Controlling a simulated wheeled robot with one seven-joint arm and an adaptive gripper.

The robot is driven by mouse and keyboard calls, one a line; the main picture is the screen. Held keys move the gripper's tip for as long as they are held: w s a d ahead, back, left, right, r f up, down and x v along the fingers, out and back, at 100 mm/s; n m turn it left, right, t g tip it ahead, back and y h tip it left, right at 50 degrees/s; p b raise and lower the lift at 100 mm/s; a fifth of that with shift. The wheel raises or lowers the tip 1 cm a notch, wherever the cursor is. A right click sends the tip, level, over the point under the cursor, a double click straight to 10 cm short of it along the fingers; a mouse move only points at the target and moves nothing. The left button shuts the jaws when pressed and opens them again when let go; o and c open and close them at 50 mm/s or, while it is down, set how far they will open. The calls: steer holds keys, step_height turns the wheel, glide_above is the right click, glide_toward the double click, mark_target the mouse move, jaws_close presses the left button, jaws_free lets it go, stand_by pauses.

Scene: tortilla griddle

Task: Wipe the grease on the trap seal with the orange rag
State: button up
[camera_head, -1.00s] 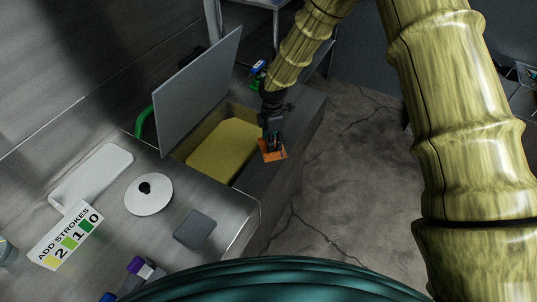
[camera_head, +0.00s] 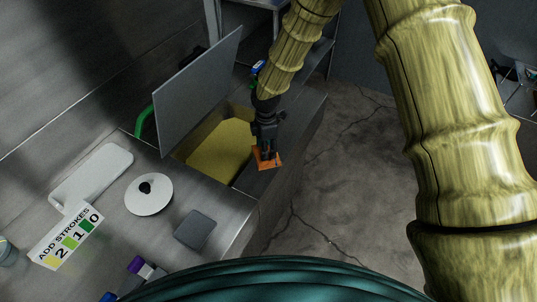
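The orange rag (camera_head: 268,164) is at the fingertips of my gripper (camera_head: 265,155), which points down over the right rim of the open trap. The rag looks to be at or just above that rim; contact is not clear. The trap is a recess in the counter with a yellow inside (camera_head: 218,150) and a raised grey lid (camera_head: 200,88) standing on its left side. The fingers are small and look closed on the rag. I cannot make out the seal or any grease on it; the gripper and rag hide part of the right rim.
On the counter lie a white board (camera_head: 92,177), a white round lid with a black knob (camera_head: 149,195), a dark grey square (camera_head: 195,229) and an "ADD STROKES" card (camera_head: 67,236). A purple-capped item (camera_head: 139,266) stands in front. Open floor (camera_head: 335,190) lies to the right.

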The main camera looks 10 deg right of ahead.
steer(key=o, duration=0.8)
steer(key=shift+s+f, duration=0.2)
steer(key=shift+w, duration=0.1)
steer(key=shift+f+b, duration=0.3)
steer(key=shift+f, duration=0.25)
steer(key=c, duration=1.1)
steer(key=shift+r+p, duration=1.6)
steer(key=shift+r, duration=0.95)
steer(key=shift+c, duration=0.2)
